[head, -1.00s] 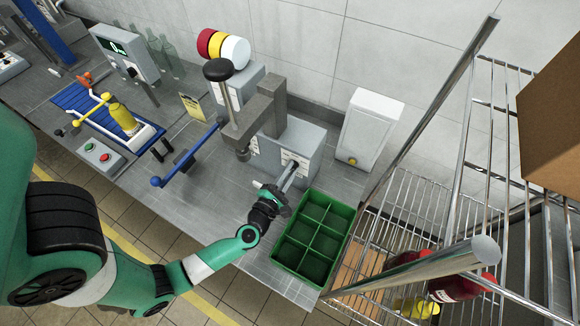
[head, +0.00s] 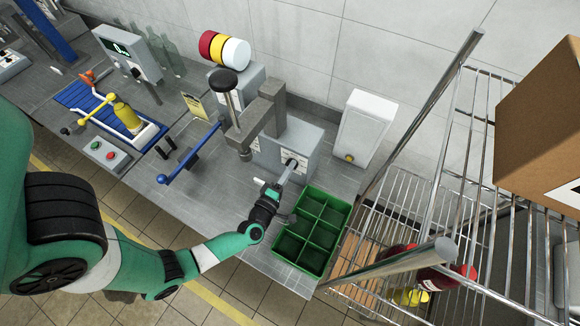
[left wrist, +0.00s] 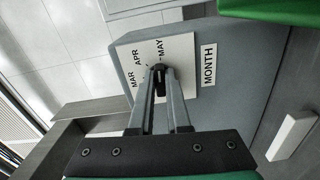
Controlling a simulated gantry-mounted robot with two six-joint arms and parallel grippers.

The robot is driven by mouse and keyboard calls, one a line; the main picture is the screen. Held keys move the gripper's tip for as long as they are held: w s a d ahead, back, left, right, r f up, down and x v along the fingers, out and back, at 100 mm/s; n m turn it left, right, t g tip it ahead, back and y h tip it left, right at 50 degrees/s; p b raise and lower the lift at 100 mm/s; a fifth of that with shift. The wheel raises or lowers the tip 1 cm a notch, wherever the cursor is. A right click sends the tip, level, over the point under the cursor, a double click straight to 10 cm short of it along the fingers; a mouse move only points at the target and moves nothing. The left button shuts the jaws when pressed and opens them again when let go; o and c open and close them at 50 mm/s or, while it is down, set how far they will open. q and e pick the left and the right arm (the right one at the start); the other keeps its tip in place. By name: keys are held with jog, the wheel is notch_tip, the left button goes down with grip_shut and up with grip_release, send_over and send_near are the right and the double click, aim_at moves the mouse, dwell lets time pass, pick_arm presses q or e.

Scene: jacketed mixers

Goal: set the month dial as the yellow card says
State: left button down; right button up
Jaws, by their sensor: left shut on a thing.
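The month dial's white plate (left wrist: 183,55) is on the face of a grey box (head: 268,158). In the left wrist view, MAR, APR and MAY are readable around the knob, beside a MONTH label (left wrist: 208,64). My left gripper (head: 285,172) is shut on the dark dial knob (left wrist: 159,80). The fingers partly cover the knob and plate, so I cannot tell which month it points at. The yellow card (head: 194,106) stands on the bench left of the press; its writing is too small to read. My right gripper is not in view.
A green divided crate (head: 313,232) sits at the bench's front edge, right of my gripper. A press with a blue lever (head: 188,160) stands to the left. A white dispenser (head: 361,125) is behind, and a wire rack (head: 405,195) is at the right.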

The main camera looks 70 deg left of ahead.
pick_arm(q)
jog(key=shift+m, duration=0.6)
jog(key=c, duration=0.9)
grip_release()
jog(key=shift+d, duration=0.1)
jog(key=shift+p+v, duration=0.85)
jog(key=shift+v, duration=4.85)
jog(key=shift+s, duration=0.1)
